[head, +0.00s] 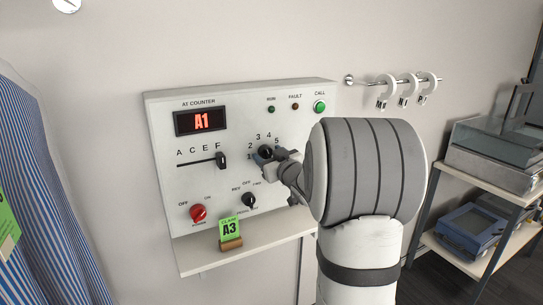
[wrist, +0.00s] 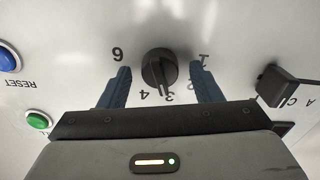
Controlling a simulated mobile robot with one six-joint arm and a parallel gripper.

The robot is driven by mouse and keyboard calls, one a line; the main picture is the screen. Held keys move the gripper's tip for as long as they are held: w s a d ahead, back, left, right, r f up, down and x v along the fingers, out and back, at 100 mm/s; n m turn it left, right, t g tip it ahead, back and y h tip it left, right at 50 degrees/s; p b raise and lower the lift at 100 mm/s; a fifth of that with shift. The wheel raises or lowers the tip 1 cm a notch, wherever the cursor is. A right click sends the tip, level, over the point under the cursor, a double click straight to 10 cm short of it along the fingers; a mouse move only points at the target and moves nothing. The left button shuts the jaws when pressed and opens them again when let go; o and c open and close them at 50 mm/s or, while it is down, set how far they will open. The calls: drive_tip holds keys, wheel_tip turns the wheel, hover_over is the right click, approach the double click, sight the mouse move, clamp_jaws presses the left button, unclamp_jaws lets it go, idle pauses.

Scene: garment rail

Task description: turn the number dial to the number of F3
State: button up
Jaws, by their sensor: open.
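The black number dial (wrist: 159,68) is on the white panel (head: 180,130), ringed by printed numbers. The wrist view shows it upside down, with its ridge upright and the lower end close to the 3. In the head view the dial (head: 264,151) is partly hidden by my gripper (head: 282,160). My gripper is open in the wrist view (wrist: 161,76), with one finger on each side of the dial and a gap on both sides. The letter slider (head: 222,160) stands at the F end. The red display (head: 200,121) reads A1.
Below are a red knob (head: 198,212), a black knob (head: 249,199) and a green A3 tag (head: 230,229) on the shelf (head: 200,262). A green button (wrist: 38,120) and blue reset button (wrist: 9,58) show in the wrist view. Striped clothing (head: 40,170) hangs left.

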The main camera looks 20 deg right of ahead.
drive_tip(key=s+b, duration=0.1)
drive_tip(key=s, duration=0.6)
drive_tip(key=shift+s, duration=0.4)
drive_tip(key=shift+d, duration=0.1)
drive_tip(key=s+a+f+g, duration=0.4)
drive_tip(key=s+a+g, duration=0.1)
drive_tip(key=s, duration=0.4)
drive_tip(key=s+a+f+m+g, duration=0.1)
drive_tip(key=s+a+f+g, duration=0.4)
drive_tip(key=s+a, duration=0.2)
drive_tip(key=s+a+f+m+g, duration=0.1)
drive_tip(key=s+a+f+g, duration=0.4)
drive_tip(key=s, duration=0.6)
drive_tip(key=shift+s+a+f+h, duration=0.2)
drive_tip(key=shift+a+h, duration=0.1)
drive_tip(key=shift+a, duration=0.4)
